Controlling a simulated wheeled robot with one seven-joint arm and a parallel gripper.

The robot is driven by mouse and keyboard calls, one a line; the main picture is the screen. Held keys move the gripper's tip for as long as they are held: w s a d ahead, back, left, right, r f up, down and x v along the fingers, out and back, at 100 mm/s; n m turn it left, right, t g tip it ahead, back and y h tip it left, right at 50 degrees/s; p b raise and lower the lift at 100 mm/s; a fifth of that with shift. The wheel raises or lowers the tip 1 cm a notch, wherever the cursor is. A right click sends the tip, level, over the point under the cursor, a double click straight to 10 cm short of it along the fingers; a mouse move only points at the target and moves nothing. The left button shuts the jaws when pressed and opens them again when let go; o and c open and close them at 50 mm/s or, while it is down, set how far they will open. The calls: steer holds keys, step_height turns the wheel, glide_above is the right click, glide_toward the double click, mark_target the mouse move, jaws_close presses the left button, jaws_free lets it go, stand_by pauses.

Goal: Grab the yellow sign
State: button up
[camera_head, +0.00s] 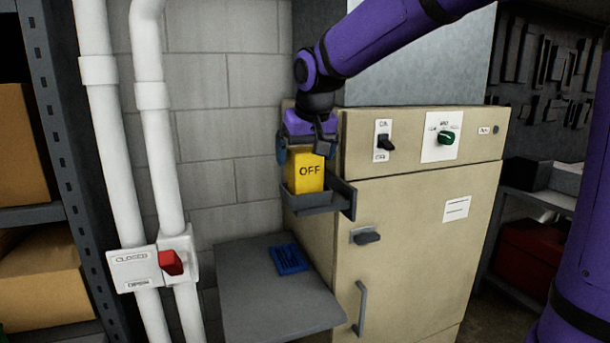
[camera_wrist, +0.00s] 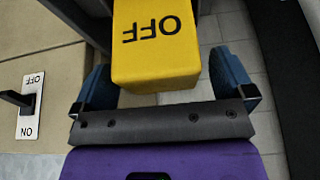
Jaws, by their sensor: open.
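The yellow sign (camera_head: 308,171) is a block with OFF in black letters. It stands upright in a small grey tray (camera_head: 316,201) on the left side of the beige cabinet. My gripper (camera_head: 307,153) is directly above the sign and points down at it. In the wrist view the sign (camera_wrist: 155,45) reaches up to between the two blue fingers of my gripper (camera_wrist: 165,85). The fingers are open, one on each side, with a visible gap to the sign. The sign's lower end is partly hidden by the tray's front wall.
The beige cabinet (camera_head: 430,215) with switches and handles stands to the right. A grey shelf (camera_head: 270,305) below holds a blue sign (camera_head: 289,259). White pipes (camera_head: 158,150) with a red lever (camera_head: 171,262) run at the left, with bare block wall between.

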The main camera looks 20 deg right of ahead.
steer(key=shift+x, duration=0.85)
steer(key=c, duration=1.1)
steer(key=shift+o, duration=0.2)
steer(key=shift+r, duration=0.15)
